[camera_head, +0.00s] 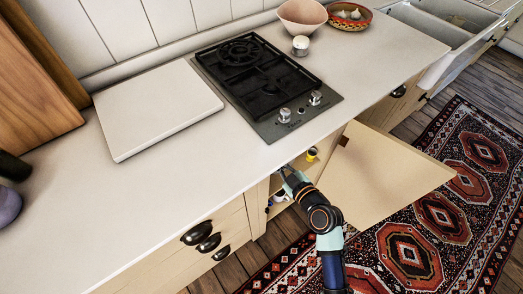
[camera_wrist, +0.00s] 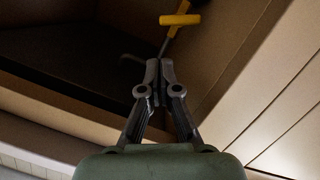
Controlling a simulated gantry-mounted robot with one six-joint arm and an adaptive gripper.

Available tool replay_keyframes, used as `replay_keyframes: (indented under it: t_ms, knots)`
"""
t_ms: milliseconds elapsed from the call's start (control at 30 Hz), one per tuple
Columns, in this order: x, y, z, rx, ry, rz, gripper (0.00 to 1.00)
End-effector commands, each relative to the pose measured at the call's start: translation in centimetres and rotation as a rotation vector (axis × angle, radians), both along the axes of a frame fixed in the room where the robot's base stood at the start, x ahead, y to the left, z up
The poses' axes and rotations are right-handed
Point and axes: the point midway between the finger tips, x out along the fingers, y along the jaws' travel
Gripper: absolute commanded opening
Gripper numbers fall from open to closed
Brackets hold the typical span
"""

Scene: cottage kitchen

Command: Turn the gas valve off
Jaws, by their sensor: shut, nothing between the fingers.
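The gas valve shows in the wrist view as a yellow T-shaped handle (camera_wrist: 180,20) on a thin grey stem, inside a dim cabinet. My gripper (camera_wrist: 158,68) is shut and empty, with its tips just short of the stem in the picture. I cannot tell whether they touch it. In the head view my gripper (camera_head: 285,170) reaches into the open cabinet below the counter edge, and its tips are partly hidden. A small yellow item (camera_head: 312,153) shows in the cabinet opening there; I cannot tell whether it is the valve handle.
The open cabinet door (camera_head: 375,180) stands to the right of my arm. The counter (camera_head: 180,170) overhangs the opening, with a gas hob (camera_head: 265,85) on top. Drawers with dark handles (camera_head: 203,237) are at left. A patterned rug (camera_head: 440,220) lies on the floor.

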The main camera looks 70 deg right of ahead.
Motion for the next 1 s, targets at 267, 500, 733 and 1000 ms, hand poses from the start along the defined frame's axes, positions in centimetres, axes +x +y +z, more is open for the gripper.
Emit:
replay_keyframes:
  t_ms: [267, 500, 733, 1000]
  knots:
    - [4.0, -2.7, -1.2, 0.001, -0.002, 0.004, 0.00]
    - [6.9, -4.9, -2.0, 0.002, -0.004, 0.002, 0.00]
    - [7.7, -5.4, -2.1, 0.005, -0.003, 0.002, 0.00]
    - [7.9, -5.2, -2.2, 0.011, -0.007, 0.007, 0.00]
